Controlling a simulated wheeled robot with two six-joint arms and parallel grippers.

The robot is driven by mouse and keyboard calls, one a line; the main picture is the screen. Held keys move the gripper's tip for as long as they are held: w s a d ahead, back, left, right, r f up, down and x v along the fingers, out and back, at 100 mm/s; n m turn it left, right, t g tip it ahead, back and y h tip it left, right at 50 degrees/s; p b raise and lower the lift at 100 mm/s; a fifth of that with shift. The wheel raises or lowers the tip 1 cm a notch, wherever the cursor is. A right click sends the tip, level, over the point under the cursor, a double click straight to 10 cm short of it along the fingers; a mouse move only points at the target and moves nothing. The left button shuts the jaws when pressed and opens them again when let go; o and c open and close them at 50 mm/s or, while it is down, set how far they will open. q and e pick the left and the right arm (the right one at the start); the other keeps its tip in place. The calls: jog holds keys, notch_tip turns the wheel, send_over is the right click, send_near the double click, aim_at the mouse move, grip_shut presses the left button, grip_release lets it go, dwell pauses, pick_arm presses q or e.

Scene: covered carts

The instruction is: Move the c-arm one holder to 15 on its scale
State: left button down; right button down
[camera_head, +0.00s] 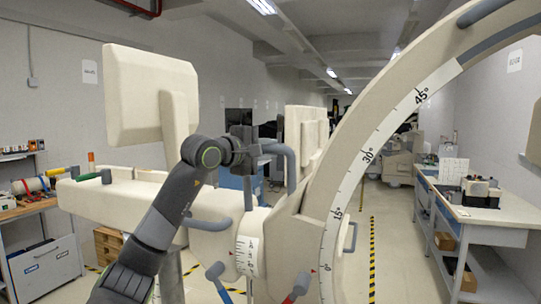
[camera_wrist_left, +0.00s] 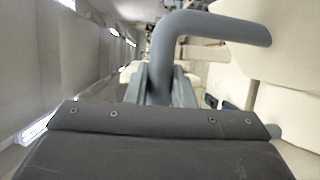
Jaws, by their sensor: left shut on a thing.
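The cream c-arm (camera_head: 400,125) curves up from the lower middle to the upper right in the head view. Its white scale strip (camera_head: 350,190) shows 15, 30 and 45. The cream holder (camera_head: 290,235) carries the arc and has a grey-blue bent handle (camera_head: 291,170). My left gripper (camera_head: 256,154) is shut on this handle at its upper left end. The handle (camera_wrist_left: 222,27) also shows in the left wrist view, running into the jaws (camera_wrist_left: 160,85). My right gripper is out of view.
A second numbered scale (camera_head: 248,256) wraps the horizontal column. A workbench (camera_head: 490,212) with equipment is at right, a tool shelf (camera_head: 30,210) at left. The aisle floor (camera_head: 390,230) between is clear.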

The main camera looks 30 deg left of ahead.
pick_arm(q)
jog(key=shift+s+d+f+b, duration=0.1)
jog(key=shift+s+f+b, duration=0.05)
jog(key=shift+s+b, duration=0.45)
jog(key=shift+s+d+f+b, duration=0.1)
jog(key=shift+s+f+b, duration=0.05)
jog(key=shift+s+b, duration=0.45)
jog(key=shift+s+t+b, duration=0.25)
jog(key=shift+t+b, duration=0.1)
jog(key=shift+t, duration=0.05)
jog(key=shift+d+f+b, duration=0.25)
jog(key=shift+f+b, duration=0.2)
jog(key=shift+b, duration=0.5)
jog(key=shift+s+m, duration=0.3)
jog(key=shift+s+r, duration=0.1)
jog(key=c, duration=1.5)
grip_release()
jog(key=shift+s, duration=0.1)
jog(key=shift+o, duration=1.2)
jog(key=shift+r, duration=0.1)
